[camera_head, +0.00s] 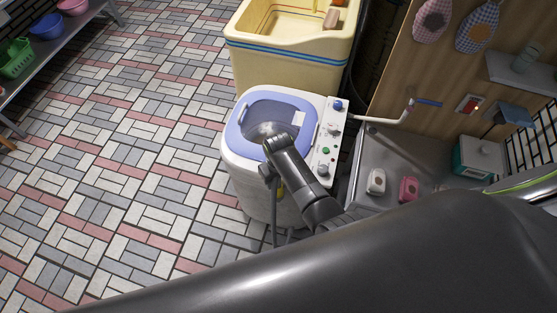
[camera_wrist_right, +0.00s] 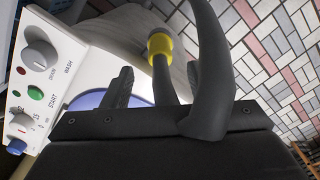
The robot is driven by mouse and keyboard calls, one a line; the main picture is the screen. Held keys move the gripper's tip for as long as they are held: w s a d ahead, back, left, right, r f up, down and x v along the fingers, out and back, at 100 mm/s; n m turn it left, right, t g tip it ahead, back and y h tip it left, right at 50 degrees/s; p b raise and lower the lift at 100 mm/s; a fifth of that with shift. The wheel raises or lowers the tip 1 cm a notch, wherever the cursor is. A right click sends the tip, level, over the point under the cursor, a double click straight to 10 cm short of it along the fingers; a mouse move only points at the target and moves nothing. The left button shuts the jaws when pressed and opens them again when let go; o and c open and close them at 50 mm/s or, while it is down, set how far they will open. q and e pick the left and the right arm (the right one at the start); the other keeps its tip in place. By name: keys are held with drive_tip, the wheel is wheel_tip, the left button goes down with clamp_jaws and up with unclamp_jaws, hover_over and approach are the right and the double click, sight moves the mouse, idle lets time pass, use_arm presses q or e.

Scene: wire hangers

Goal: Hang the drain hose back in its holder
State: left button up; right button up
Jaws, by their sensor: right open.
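The drain hose is a grey tube with a yellow band; in the head view its lower part (camera_head: 274,232) hangs down the near side of the washing machine (camera_head: 243,178). In the right wrist view the yellow band (camera_wrist_right: 161,44) sits on the tube just beyond my right gripper (camera_wrist_right: 165,85), which is open. The tube passes between the jaws; I cannot tell whether it touches them. A thick dark grey curved piece covers the jaws' right side there. In the head view my right gripper (camera_head: 271,168) is over the machine's near edge. I cannot make out the holder. My left gripper is not in view.
The machine's white control panel (camera_head: 328,143) with knobs lies right beside my right arm. A cream tub (camera_head: 292,55) stands behind it. A metal sink counter (camera_head: 385,157) with small soap items is to the right. The tiled floor (camera_head: 120,170) at left is clear.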

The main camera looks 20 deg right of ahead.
wheel_tip(320, 180, up, 11)
drive_tip(key=shift+f, duration=0.15)
drive_tip(key=shift+f, duration=0.1)
idle(0.6)
drive_tip(key=s+d+f+b, duration=0.1)
drive_tip(key=s+d+f, duration=0.3)
drive_tip(key=f, duration=0.5)
drive_tip(key=s+d+f+m, duration=0.1)
drive_tip(key=s+d+f, duration=0.1)
drive_tip(key=s+f, duration=0.5)
drive_tip(key=s+d+f+b, duration=0.15)
drive_tip(key=s+f, duration=0.25)
drive_tip(key=f, duration=0.6)
drive_tip(key=s+d+f, duration=0.3)
drive_tip(key=s, duration=0.4)
drive_tip(key=s+d+f+m, duration=0.1)
drive_tip(key=s+d+f, duration=0.2)
drive_tip(key=s, duration=0.5)
drive_tip(key=s+d+f+t+h, duration=0.1)
drive_tip(key=s+d+f, duration=0.2)
drive_tip(key=s, duration=0.5)
drive_tip(key=shift+s+d+f+m+b, duration=0.25)
drive_tip(key=shift+f+m+b, duration=0.1)
drive_tip(key=shift+m, duration=0.05)
